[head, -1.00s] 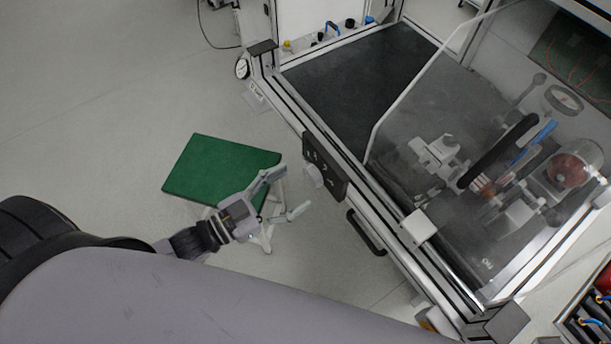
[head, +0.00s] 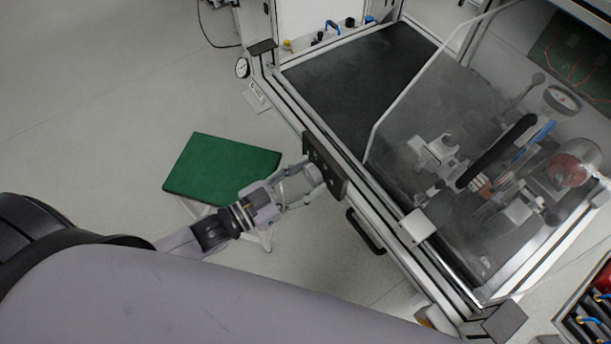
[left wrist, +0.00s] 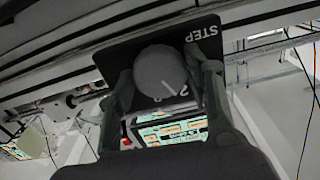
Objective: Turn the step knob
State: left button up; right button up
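The step knob (head: 315,174) is a round grey knob on a small black panel (head: 335,182) at the front edge of the workbench. In the left wrist view the knob (left wrist: 160,72) has a white pointer line towards its lower right, and the panel (left wrist: 115,50) reads "STEP". My left gripper (head: 312,178) has its fingers on both sides of the knob. The dial marks are partly hidden below the knob. My right gripper is not in view.
A green-topped stool (head: 222,167) stands on the floor beside my left arm. A black handle (head: 365,232) sits on the bench front, right of the panel. A clear guard (head: 420,110) covers the test fixture on the bench. The floor at the left is free.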

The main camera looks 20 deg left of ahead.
pick_arm(q)
jog(key=c, duration=0.6)
jog(key=m+p, duration=0.1)
jog(key=m, duration=0.2)
jog(key=shift+m+p, duration=0.3)
jog(key=shift+p, duration=0.05)
jog(key=shift+m+p, duration=0.3)
jog(key=shift+m, duration=2.3)
jog(key=shift+f, duration=0.1)
jog(key=o, duration=1.1)
